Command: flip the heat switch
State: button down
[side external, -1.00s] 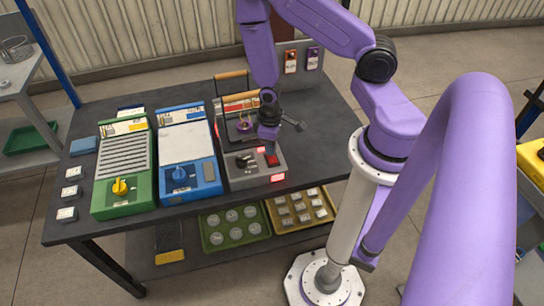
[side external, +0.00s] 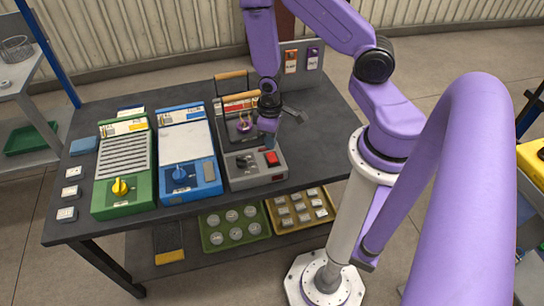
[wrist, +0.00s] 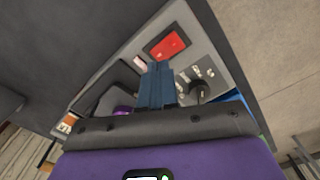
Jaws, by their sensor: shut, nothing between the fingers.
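The heat switch is a red rocker (side external: 272,158) on the sloped grey front panel of the pit furnace (side external: 240,180). It shows as a red rectangle (wrist: 166,45) in the wrist view. My gripper (side external: 269,138) is shut and empty, just behind and above the red switch in the side view. Its blue fingers (wrist: 157,85) are together in the wrist view, with their tips near the switch's edge. A gap seems to lie between them, but contact is hard to judge. A black knob (side external: 244,161) sits left of the switch. The furnace's front indicator looks dark.
A blue unit (side external: 205,180) and a green unit (side external: 140,195) with dial knobs stand left of the furnace. A wooden-handled rack (side external: 232,76) rises behind it. A panel with orange and purple tags (side external: 302,58) stands at the back right. The table right of the furnace is largely clear.

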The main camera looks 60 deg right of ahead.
aim_at(270, 155)
jog(key=shift+r, duration=1.8)
jog(key=shift+a, duration=0.1)
jog(key=s+a+r+n, duration=0.45)
jog(key=a+r, duration=0.35)
jog(key=r, duration=0.3)
jog(key=s+a+r+n, duration=0.1)
jog(key=s+r+n, duration=0.4)
jog(key=s+r, duration=0.4)
jog(key=shift+s+r, duration=0.4)
jog(key=shift+r, duration=0.1)
